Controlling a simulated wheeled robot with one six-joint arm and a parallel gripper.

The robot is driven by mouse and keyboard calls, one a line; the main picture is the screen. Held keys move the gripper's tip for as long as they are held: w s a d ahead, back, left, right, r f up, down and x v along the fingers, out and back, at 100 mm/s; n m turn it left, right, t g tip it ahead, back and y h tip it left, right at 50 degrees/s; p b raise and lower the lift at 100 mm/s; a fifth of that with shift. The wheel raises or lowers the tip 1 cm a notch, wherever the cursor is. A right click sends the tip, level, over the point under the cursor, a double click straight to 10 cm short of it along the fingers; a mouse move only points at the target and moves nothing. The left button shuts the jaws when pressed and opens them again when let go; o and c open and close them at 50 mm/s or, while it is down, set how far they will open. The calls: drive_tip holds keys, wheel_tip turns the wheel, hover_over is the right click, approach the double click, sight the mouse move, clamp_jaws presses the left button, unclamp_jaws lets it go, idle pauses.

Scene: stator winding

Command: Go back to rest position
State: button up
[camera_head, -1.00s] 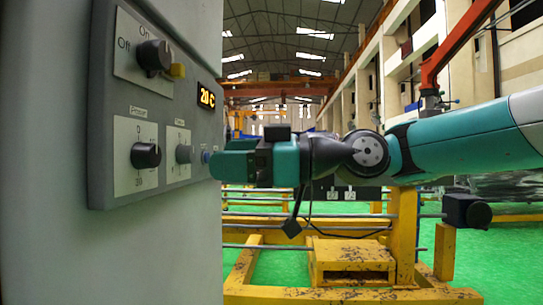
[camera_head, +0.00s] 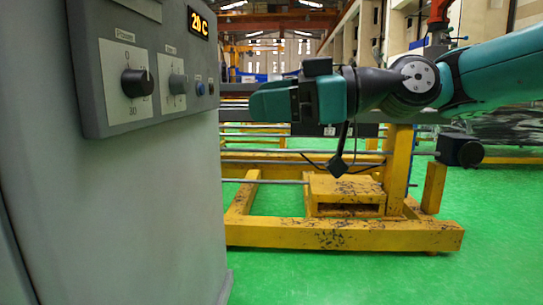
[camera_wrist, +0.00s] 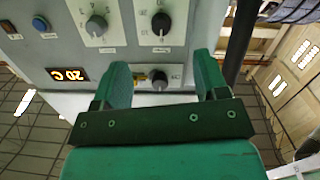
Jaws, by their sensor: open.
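My gripper (camera_head: 258,105) is in the head view, just right of the grey control panel (camera_head: 160,105) and apart from it. In the wrist view my gripper (camera_wrist: 160,82) shows two green fingers spread apart with nothing held between them. The panel there (camera_wrist: 150,55) carries black knobs, one of them (camera_wrist: 159,80) seen between the fingers. The orange display (camera_head: 198,22) reads 20 C. A blue button (camera_head: 200,88) sits at the panel's right side, and it also shows in the wrist view (camera_wrist: 40,23).
A yellow metal frame (camera_head: 345,236) with a box-like step stands on the green floor (camera_head: 320,280) behind and below my arm. The grey cabinet (camera_head: 150,210) fills the left side. Open floor lies in front of the frame.

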drive_tip(key=s+d+f+m+g+h, duration=0.1)
drive_tip(key=s+d+f+m+h, duration=0.55)
drive_tip(key=s+f, duration=0.4)
drive_tip(key=s+d+f+m+g+h, duration=0.1)
drive_tip(key=s+d+f+m+h, duration=0.6)
drive_tip(key=f, duration=0.6)
wheel_tip(320, 180, up, 37)
drive_tip(key=s+d+n+y+p, duration=0.1)
drive_tip(key=n+p, duration=0.1)
drive_tip(key=p, duration=3.5)
drive_tip(key=shift+d, duration=0.35)
